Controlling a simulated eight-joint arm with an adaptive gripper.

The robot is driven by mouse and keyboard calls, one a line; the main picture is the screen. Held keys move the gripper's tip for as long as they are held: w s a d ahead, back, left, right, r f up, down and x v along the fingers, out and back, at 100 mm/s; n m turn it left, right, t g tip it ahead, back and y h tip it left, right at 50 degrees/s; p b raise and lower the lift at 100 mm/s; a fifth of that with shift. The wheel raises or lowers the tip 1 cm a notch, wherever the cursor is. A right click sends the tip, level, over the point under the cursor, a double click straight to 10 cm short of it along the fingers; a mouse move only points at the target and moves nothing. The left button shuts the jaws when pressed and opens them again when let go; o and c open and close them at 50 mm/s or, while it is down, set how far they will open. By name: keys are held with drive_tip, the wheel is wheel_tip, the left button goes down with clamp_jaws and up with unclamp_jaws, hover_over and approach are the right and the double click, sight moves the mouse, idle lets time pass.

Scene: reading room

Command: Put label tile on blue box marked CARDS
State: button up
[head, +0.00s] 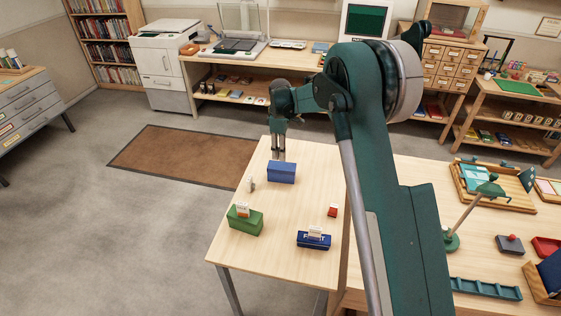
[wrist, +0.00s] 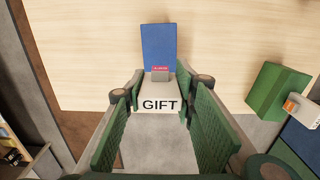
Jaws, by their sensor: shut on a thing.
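My gripper (wrist: 160,88) is shut on a white label tile (wrist: 158,105) reading GIFT. In the head view my gripper (head: 278,157) points down beside the plain blue box (head: 282,173) and overlaps its back edge. The blue box also shows just beyond the tile in the wrist view (wrist: 158,45). A small red strip with tiny lettering (wrist: 160,68) shows between tile and box; I cannot read it. Whether the tile touches the box I cannot tell.
A green box (head: 245,221) and a dark blue box (head: 314,240) stand nearer, each with a white upright tile on top. A small white piece (head: 251,184) stands left of the blue box. A red block (head: 332,210) lies to the right. The table middle is clear.

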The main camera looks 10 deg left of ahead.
sight(280, 165)
drive_tip(key=shift+f, duration=0.8)
drive_tip(key=shift+f, duration=1.85)
drive_tip(key=shift+f, duration=0.2)
drive_tip(key=o, duration=0.9)
drive_tip(key=shift+r, duration=0.15)
wheel_tip(280, 165, up, 12)
drive_tip(key=shift+r, duration=0.1)
